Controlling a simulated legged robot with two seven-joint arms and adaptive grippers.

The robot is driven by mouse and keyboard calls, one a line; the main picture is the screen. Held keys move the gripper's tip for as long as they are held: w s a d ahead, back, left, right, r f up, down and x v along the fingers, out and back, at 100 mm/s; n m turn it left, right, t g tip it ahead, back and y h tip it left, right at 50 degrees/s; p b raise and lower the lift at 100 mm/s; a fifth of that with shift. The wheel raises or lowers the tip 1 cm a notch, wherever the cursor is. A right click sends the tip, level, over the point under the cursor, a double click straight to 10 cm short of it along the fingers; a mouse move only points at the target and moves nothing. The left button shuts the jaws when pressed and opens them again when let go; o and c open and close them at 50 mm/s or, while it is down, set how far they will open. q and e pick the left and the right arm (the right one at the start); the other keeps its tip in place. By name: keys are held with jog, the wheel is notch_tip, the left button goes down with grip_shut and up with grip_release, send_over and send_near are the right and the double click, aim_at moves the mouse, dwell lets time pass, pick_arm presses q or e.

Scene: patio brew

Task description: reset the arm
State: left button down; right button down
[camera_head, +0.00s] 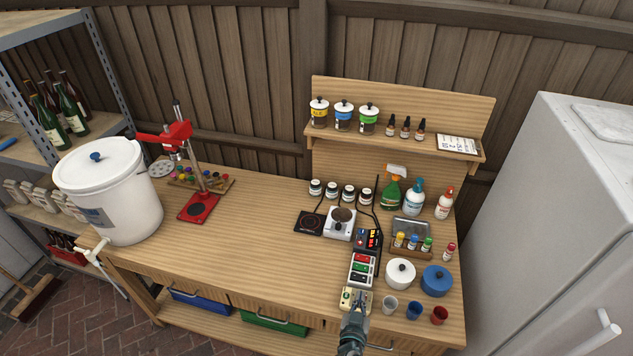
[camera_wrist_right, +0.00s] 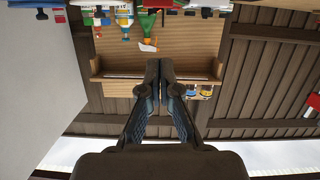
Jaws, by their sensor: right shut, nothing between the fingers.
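My right gripper (camera_head: 353,318) shows at the front edge of the wooden workbench (camera_head: 255,250), just in front of a cream-coloured box with buttons (camera_head: 349,298). In the right wrist view the gripper's two fingers (camera_wrist_right: 166,75) are together with nothing between them. That view looks upside down, with the bench shelf and the fence behind the fingers. Whether the gripper touches the cream box cannot be told. My left gripper is in neither view.
A white bucket (camera_head: 125,205) and a red bottle capper (camera_head: 198,207) stand at the left. A white fridge (camera_head: 545,210) stands at the right. The bench middle is clear.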

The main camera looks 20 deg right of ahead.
jog(key=s+d+f+n+g+y, duration=0.2)
jog(key=s+f+g+y, duration=0.15)
jog(key=s+f, duration=0.4)
jog(key=s+a+f+n+g+y, duration=0.2)
jog(key=s+a+n+g, duration=0.1)
jog(key=s, duration=0.3)
jog(key=s+a+f+n+g+y, duration=0.2)
jog(key=s+a+n+g+y, duration=0.15)
jog(key=s, duration=0.25)
notch_tip(320, 180, down, 25)
jog(key=s+b, duration=0.1)
jog(key=s+d+f+g+h, duration=0.1)
jog(key=s+d+f, duration=0.2)
jog(key=s+f, duration=1.4)
jog(key=shift+s+f+g+b, duration=0.2)
jog(key=shift+s+g+b, duration=0.2)
jog(key=shift+s+b, duration=0.1)
jog(key=shift+d+m, duration=0.1)
jog(key=shift+m, duration=0.15)
